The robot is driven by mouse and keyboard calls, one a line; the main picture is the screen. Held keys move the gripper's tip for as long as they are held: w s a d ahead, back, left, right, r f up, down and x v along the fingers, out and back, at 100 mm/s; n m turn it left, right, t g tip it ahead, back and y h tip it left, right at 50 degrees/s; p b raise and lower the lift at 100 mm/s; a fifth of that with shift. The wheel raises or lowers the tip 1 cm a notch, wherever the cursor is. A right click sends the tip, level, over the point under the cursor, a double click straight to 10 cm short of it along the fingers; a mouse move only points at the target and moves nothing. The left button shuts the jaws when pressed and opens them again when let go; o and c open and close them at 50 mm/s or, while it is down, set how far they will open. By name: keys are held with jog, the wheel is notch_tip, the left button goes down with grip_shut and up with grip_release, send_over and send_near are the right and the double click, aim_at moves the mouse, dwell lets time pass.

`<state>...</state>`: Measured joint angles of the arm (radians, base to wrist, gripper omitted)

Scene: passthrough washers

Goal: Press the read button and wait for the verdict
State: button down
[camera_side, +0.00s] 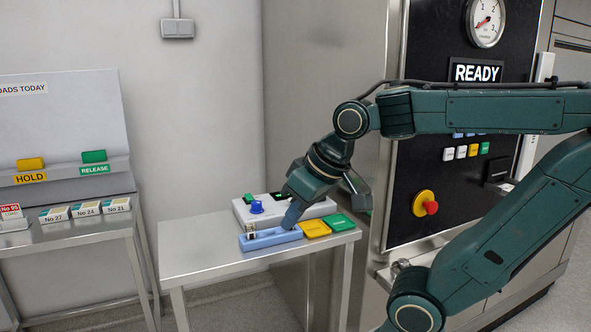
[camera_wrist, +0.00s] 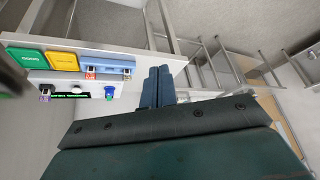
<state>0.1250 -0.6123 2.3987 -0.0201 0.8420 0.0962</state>
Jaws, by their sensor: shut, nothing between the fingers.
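A white reader box (camera_side: 243,215) stands on the small table, with a blue button (camera_side: 256,207) and a dark display with green text on top. In the wrist view the blue button (camera_wrist: 109,92) and the lit display (camera_wrist: 70,95) show at left; the text is too small to read. My gripper (camera_side: 289,224) points down over the blue tray in front of the box, right of the blue button and apart from it. In the wrist view my gripper's (camera_wrist: 158,72) two blue fingers are together with nothing between them. Whether the tips touch the tray cannot be told.
A blue tray (camera_side: 262,242), a yellow pad (camera_side: 315,229) and a green pad (camera_side: 339,223) line the box's front. The left table holds several labelled packs and HOLD (camera_side: 30,178) and RELEASE (camera_side: 95,169) signs. A machine panel at right reads READY (camera_side: 477,73). The small table's left part is clear.

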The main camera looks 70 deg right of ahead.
jog(key=w+d+r+m+h, duration=0.1)
jog(key=w+d+r+m, duration=0.1)
jog(key=w+d+m, duration=0.35)
jog(key=w+d+f+m+h, duration=0.1)
jog(key=w+d+m, duration=0.1)
jog(key=d, duration=0.8)
jog(key=w+d+f+m+h, duration=0.1)
jog(key=w+d+m, duration=0.2)
jog(key=d, duration=0.7)
jog(key=w+d+f+m+h, duration=0.1)
jog(key=w+d+m, duration=0.2)
jog(key=d, duration=0.7)
jog(key=shift+d+f+m, duration=0.25)
jog(key=shift+f+m, duration=0.15)
jog(key=shift+m, duration=0.05)
jog(key=shift+f, duration=0.1)
jog(key=shift+f, duration=4.3)
